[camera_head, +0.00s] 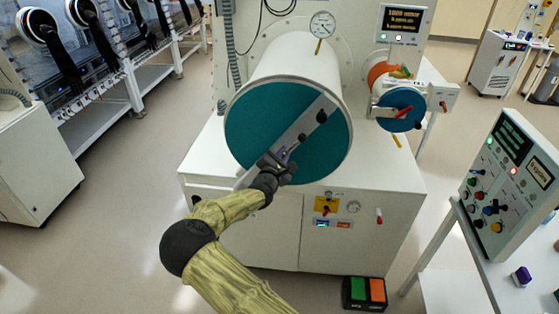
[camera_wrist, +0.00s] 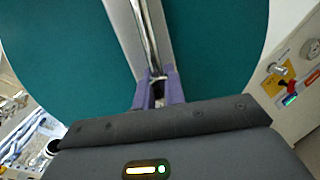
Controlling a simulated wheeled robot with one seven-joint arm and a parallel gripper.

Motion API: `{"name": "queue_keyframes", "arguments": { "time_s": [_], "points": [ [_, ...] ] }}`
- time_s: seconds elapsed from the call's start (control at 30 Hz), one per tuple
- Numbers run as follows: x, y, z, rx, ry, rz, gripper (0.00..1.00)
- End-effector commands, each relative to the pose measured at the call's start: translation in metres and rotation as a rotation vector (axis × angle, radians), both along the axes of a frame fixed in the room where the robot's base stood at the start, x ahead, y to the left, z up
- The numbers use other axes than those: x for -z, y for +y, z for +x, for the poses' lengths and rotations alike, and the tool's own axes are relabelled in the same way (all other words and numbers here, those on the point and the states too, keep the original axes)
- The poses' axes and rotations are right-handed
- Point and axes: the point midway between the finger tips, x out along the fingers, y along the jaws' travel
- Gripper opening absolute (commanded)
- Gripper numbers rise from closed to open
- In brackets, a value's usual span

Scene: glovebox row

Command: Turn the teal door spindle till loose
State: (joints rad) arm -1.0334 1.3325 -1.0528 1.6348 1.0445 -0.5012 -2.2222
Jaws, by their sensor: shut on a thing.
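The large teal door (camera_head: 250,115) closes the front of a white horizontal cylinder. In the wrist view the teal door (camera_wrist: 60,50) fills the background, and the purple fingers (camera_wrist: 158,92) close around the near end of the metal rod (camera_wrist: 150,40). The spindle's hub is partly hidden by my gripper.
A smaller chamber with a blue door (camera_head: 400,108) is at the right of the cylinder. A white cabinet (camera_head: 370,245) stands below, with a yellow switch panel (camera_head: 327,204). A foot pedal (camera_head: 364,292) lies on the floor. A control console (camera_head: 510,180) stands on a table at the right.

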Motion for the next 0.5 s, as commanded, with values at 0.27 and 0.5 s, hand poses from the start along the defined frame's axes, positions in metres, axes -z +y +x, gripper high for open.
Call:
{"name": "queue_keyframes", "arguments": {
  "time_s": [0.27,0.5],
  "points": [
    [0.0038,-0.0004,-0.0006,0.003,0.019,-0.14,0.0],
    [0.0025,0.0006,-0.0011,0.001,0.025,-0.176,0.0]
  ]
}}
